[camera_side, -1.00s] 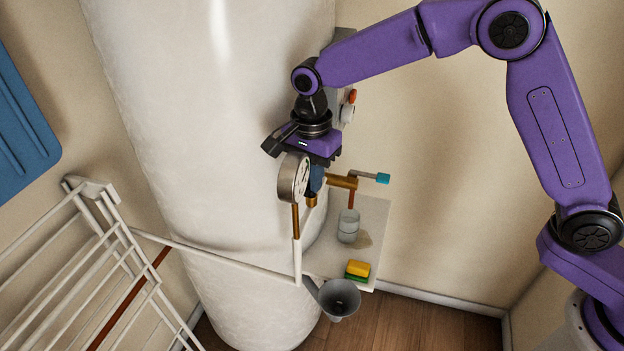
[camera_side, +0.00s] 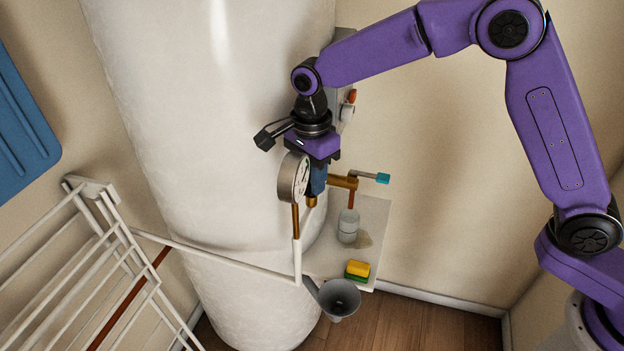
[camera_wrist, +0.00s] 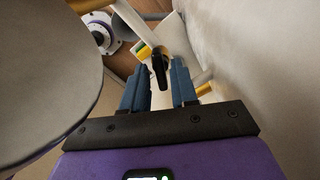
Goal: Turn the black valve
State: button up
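The black valve (camera_wrist: 159,70) shows in the wrist view as a short dark lever, between and slightly beyond my two blue fingertips. My gripper (camera_wrist: 158,78) is open, with a visible gap on both sides of the lever; I see no clear contact. In the side view my gripper (camera_side: 317,182) points down just right of the round pressure gauge (camera_side: 294,177), beside the large white tank (camera_side: 220,130). The black valve is hidden there behind the gripper and gauge.
The gauge's grey back (camera_wrist: 45,75) fills the left of the wrist view, close to my gripper. A brass pipe with a cyan-handled valve (camera_side: 382,178) is at right. Below are a glass (camera_side: 348,226), a sponge (camera_side: 357,270) and a grey funnel (camera_side: 340,298). A white drying rack (camera_side: 95,270) stands left.

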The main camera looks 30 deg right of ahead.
jog(key=shift+r, duration=2.5)
